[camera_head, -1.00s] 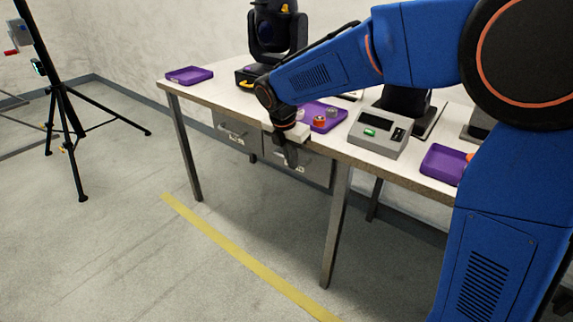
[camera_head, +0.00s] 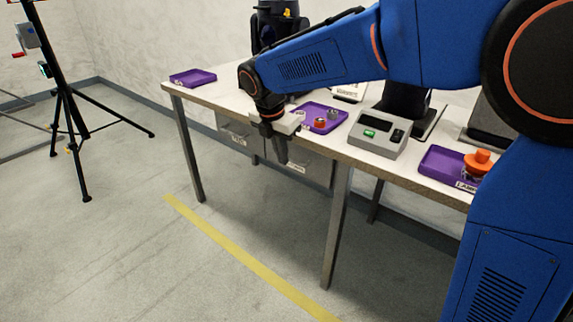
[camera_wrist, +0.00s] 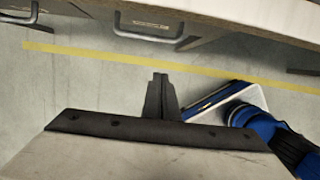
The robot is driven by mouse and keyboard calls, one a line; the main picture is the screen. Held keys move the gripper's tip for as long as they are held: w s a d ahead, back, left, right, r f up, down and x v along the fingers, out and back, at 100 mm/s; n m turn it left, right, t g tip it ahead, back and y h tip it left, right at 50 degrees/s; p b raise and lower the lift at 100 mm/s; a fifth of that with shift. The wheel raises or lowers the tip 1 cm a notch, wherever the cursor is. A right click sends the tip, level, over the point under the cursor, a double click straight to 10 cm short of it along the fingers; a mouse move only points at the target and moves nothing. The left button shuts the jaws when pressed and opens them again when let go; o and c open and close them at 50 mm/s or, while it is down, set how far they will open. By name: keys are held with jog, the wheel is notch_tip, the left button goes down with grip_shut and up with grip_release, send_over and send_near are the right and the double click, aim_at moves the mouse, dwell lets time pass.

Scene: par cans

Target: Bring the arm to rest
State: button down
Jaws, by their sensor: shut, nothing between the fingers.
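My gripper (camera_head: 281,158) hangs in front of the long edge of the workbench (camera_head: 207,95), pointing down, with its fingers below the tabletop level. The fingers are together and hold nothing. In the wrist view my gripper (camera_wrist: 158,82) shows as a dark closed pair of fingers over the floor, apart from the bench drawers. My blue arm reaches from the right across the upper part of the head view.
On the bench are a purple tray (camera_head: 193,77) at the left, a middle purple tray (camera_head: 332,113), a grey device with a green display (camera_head: 377,133) and a right purple tray (camera_head: 436,160) with an orange-topped part (camera_head: 481,161). A black tripod (camera_head: 76,130) stands left. The floor in front is clear.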

jog(key=s+d+r+m+y, duration=0.1)
jog(key=s+d+r+m, duration=0.2)
jog(key=s+d+m, duration=0.5)
jog(key=s+d+r+m, duration=0.3)
jog(key=s+d+m, duration=0.15)
jog(key=d, duration=0.65)
jog(key=s+d+f+m+t, duration=0.1)
jog(key=s+d+f+m, duration=0.3)
jog(key=s+m, duration=0.4)
jog(key=s+d+f+m+t, duration=0.1)
jog(key=s+d+f+m, duration=0.3)
jog(key=s+d+m, duration=0.3)
jog(key=shift+s+m+t+y, duration=0.3)
jog(key=shift+s+m, duration=0.15)
jog(key=shift+s, duration=0.45)
